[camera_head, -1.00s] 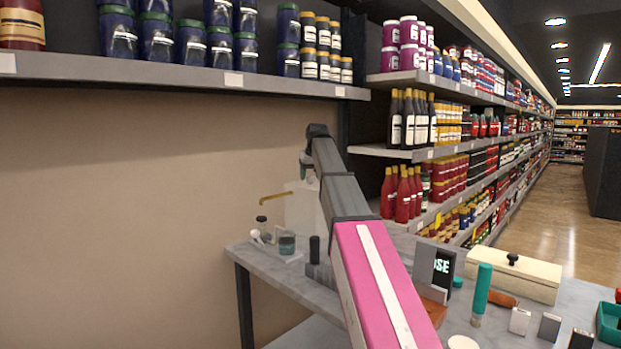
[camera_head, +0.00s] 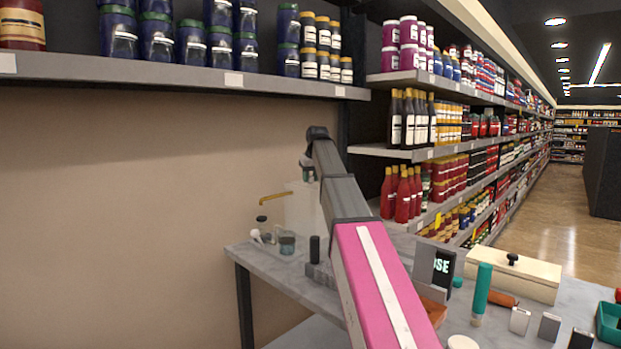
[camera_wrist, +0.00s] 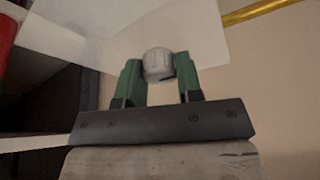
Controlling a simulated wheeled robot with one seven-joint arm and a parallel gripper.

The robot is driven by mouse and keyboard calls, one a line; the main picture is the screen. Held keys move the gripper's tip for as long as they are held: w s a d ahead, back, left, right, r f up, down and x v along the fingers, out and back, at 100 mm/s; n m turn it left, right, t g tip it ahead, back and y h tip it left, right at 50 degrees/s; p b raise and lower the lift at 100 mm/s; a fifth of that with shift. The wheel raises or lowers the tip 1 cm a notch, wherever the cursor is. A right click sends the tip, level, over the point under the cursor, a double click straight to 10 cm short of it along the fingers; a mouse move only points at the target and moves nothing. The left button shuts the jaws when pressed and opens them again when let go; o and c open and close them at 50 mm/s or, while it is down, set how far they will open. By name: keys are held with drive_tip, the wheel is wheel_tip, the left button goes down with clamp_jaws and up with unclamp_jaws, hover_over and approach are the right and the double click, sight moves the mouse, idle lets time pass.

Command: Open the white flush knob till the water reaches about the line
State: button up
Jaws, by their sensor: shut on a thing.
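The white flush knob (camera_wrist: 158,64) shows in the wrist view as a pale rounded cap with faint markings. My gripper (camera_wrist: 160,80) has its two green fingers on either side of it, shut on it. Behind the knob is a pale flat panel (camera_wrist: 85,35). In the head view the panel (camera_head: 303,208) stands at the far left end of the table, and my gripper (camera_head: 308,172) is small beside its top, partly hidden by my arm. A glass jar (camera_head: 287,243) with dark greenish contents stands below. I cannot make out a line or a water level.
A brass tube (camera_head: 274,196) sticks out left of the panel. Small dark and white items (camera_head: 257,237) stand beside the jar. A black cylinder (camera_head: 314,249), a cream lidded box (camera_head: 513,275) and a teal cylinder (camera_head: 482,288) stand further along the table. A shelf (camera_head: 180,78) hangs above.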

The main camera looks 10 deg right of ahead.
drive_tip(key=shift+d+n+g+y, duration=0.1)
drive_tip(key=shift+n+g+y, duration=0.3)
drive_tip(key=shift+n, duration=1.2)
drive_tip(key=shift+n+g+y, duration=0.1)
drive_tip(key=shift+n+y, duration=0.6)
drive_tip(key=shift+n, duration=0.9)
drive_tip(key=o, duration=0.9)
drive_tip(key=shift+o, duration=0.2)
drive_tip(key=v, duration=1)
drive_tip(key=shift+r, duration=0.4)
drive_tip(key=shift+d, duration=0.15)
